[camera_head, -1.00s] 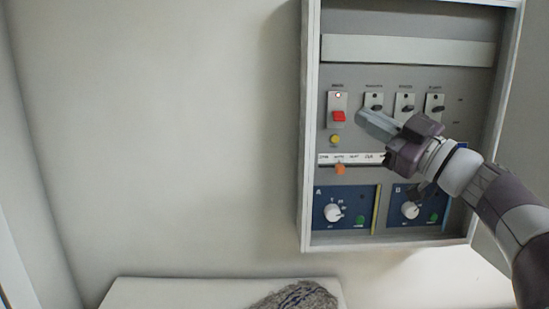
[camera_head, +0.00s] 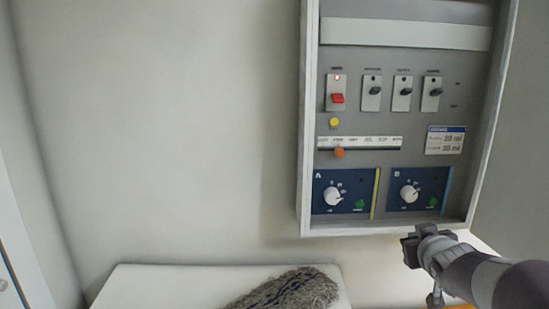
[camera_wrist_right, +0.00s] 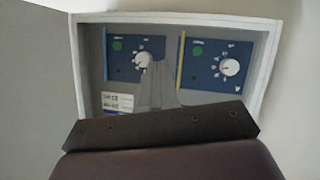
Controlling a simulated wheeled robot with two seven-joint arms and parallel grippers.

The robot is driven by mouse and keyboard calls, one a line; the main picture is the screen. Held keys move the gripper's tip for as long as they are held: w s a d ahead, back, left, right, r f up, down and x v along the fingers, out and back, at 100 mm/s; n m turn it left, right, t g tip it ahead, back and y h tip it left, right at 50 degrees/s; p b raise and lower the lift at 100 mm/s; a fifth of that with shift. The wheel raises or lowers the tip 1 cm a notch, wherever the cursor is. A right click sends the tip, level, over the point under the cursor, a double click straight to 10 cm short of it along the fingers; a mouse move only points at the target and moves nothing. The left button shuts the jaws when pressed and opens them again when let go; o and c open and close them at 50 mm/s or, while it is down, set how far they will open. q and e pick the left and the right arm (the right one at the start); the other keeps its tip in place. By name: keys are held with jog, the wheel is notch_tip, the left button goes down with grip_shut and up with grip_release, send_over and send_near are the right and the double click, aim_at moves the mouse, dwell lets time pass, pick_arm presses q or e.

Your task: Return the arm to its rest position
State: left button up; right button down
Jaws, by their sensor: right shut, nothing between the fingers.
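My right arm comes in from the lower right in the head view. Its gripper (camera_head: 412,246) is just below the lower right edge of the control panel (camera_head: 420,118), apart from its switches and knobs. In the right wrist view the fingers (camera_wrist_right: 158,72) are shut with nothing between them, pointing toward the panel, which appears upside down there. The fingertips overlap the white knob of one blue module (camera_wrist_right: 136,62) in that picture. My left gripper is not in view.
The wall panel has a red switch (camera_head: 338,98) under a lit lamp, several black toggles, a yellow button (camera_head: 334,122) and an orange slider (camera_head: 339,152). A grey fuzzy item (camera_head: 290,290) lies on a white surface (camera_head: 165,285) below. The wall left of the panel is clear.

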pick_arm(q)
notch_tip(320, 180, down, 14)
jog(key=b, duration=1.2)
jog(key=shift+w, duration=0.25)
pick_arm(e)
jog(key=s+a+f+g, duration=0.4)
jog(key=s+f, duration=0.4)
jog(key=f, duration=0.4)
jog(key=s+a+f+g+y, duration=0.1)
jog(key=s+a+f+g, duration=0.2)
jog(key=s+f, duration=0.5)
jog(key=s+a+f+g+y, duration=0.1)
jog(key=s+a+f+g, duration=0.3)
jog(key=f, duration=1.2)
jog(key=s, duration=0.4)
jog(key=shift+a+m+g, duration=0.3)
jog(key=shift+m+g, duration=0.1)
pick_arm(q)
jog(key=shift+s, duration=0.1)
pick_arm(e)
jog(key=shift+s, duration=0.2)
jog(key=shift+w, duration=0.15)
